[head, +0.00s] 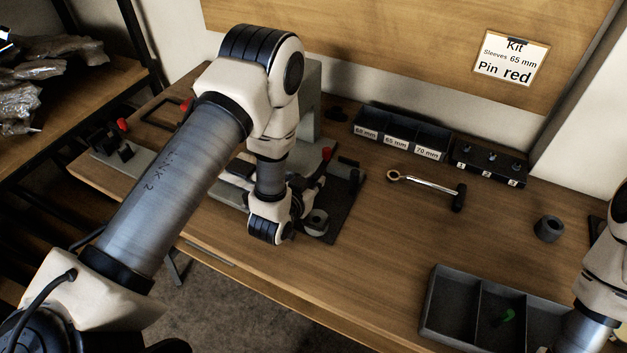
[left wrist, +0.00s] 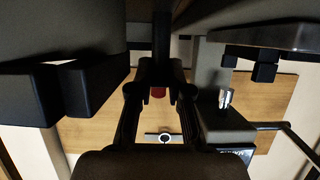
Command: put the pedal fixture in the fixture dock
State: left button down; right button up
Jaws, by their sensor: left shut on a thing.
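My left gripper (head: 308,198) is low over the bench and mostly hidden by its own wrist in the head view. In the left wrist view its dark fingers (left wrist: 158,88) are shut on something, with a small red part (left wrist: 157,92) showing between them. In the head view a red knob (head: 326,153) stands just beyond this gripper, over a dark plate (head: 347,196). A grey ring-shaped part (head: 317,219) sits at the gripper's near right. I cannot tell which parts belong to the pedal fixture or the fixture dock. The right gripper is out of view.
A labelled sleeve bin (head: 402,134) and a pin block (head: 489,163) stand at the back. A ratchet-like tool (head: 428,187), a dark sleeve (head: 548,229) and a divided tray (head: 432,312) are to the right. Open bench lies between the tool and the tray.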

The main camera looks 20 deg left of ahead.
pick_arm(q)
jog(key=shift+f, duration=0.15)
jog(key=c, duration=1.1)
grip_release()
